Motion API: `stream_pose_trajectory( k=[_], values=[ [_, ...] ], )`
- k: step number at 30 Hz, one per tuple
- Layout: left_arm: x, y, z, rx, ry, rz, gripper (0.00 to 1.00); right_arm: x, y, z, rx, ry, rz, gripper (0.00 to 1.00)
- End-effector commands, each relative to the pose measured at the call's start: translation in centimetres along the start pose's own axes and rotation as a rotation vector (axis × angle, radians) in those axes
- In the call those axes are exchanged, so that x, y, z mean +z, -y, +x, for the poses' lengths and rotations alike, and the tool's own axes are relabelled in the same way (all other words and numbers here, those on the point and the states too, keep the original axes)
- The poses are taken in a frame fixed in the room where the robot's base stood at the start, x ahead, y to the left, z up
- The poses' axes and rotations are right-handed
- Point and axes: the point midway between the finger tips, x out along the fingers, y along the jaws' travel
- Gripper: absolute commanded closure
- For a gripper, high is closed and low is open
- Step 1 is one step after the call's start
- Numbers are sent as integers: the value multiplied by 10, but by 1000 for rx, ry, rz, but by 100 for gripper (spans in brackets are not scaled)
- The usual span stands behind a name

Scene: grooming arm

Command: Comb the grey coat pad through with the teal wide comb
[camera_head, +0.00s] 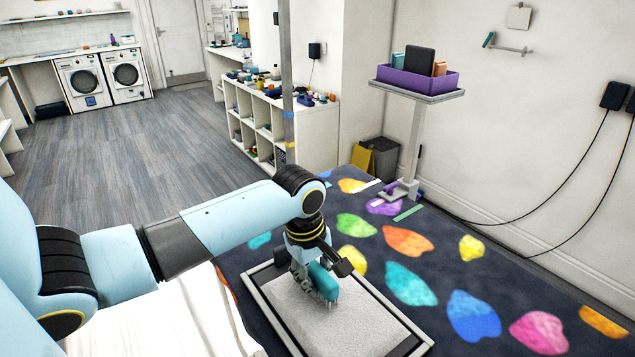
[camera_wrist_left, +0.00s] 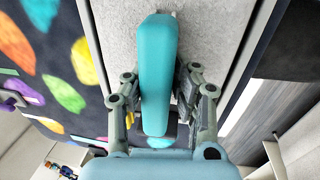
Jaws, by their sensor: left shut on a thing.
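The grey coat pad (camera_head: 350,325) lies flat in a pale-framed tray (camera_head: 276,318) on the patterned table mat, and part of it shows in the left wrist view (camera_wrist_left: 208,38). My left gripper (camera_head: 312,270) is over the far part of the pad, shut on the teal wide comb (camera_head: 324,282). In the left wrist view the comb (camera_wrist_left: 155,70) runs lengthwise between the two fingers (camera_wrist_left: 158,98). Its teeth point down at the pad; I cannot tell whether they touch it. My right gripper is not in view.
The dark mat with coloured petal shapes (camera_head: 410,285) has free room right of the tray. A post stand with a purple box (camera_head: 418,79) rises at the table's far end. A purple item (camera_head: 385,207) and a green strip (camera_head: 408,212) lie near its base.

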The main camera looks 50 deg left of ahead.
Motion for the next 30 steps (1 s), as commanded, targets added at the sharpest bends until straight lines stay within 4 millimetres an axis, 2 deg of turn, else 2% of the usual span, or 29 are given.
stream_pose_trajectory(
  k=[7,21,30],
  values=[
    [-1,8,0,-6,-1,0,100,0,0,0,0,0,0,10],
    [-1,77,-11,-5,-2,0,100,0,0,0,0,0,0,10],
    [0,82,-12,-2,1,-1,100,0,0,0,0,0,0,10]
  ],
)
